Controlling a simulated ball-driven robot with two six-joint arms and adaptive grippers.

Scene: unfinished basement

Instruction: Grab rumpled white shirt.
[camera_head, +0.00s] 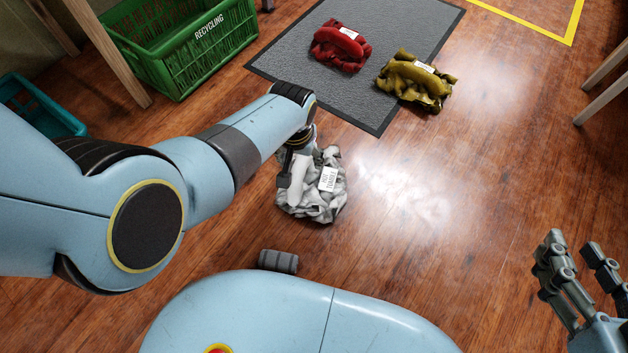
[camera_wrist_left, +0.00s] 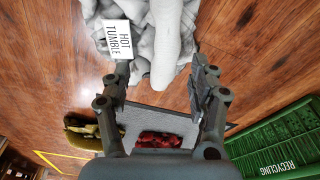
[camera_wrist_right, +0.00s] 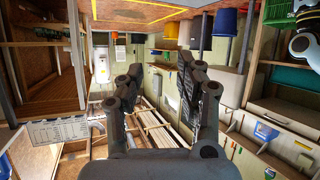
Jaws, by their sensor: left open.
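The rumpled white shirt (camera_head: 327,199) lies crumpled on the wooden floor, with a white tag on it. In the left wrist view the shirt (camera_wrist_left: 172,45) fills the top middle, and its tag reads "HOT TUMBLE". My left gripper (camera_head: 290,172) is at the shirt's upper left side. In the left wrist view my left gripper (camera_wrist_left: 162,80) is open, with its fingers apart on either side of a thick fold of the shirt. Whether the fingers touch the cloth I cannot tell. My right gripper (camera_head: 578,252) is open and empty at the right; it also shows in the right wrist view (camera_wrist_right: 158,75).
A red crumpled garment (camera_head: 341,47) lies on the grey mat (camera_head: 290,62), and a yellow one (camera_head: 416,82) lies at its right edge. A green recycling crate (camera_head: 186,52) and a teal bin (camera_head: 38,108) stand at left. Floor right of the shirt is clear.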

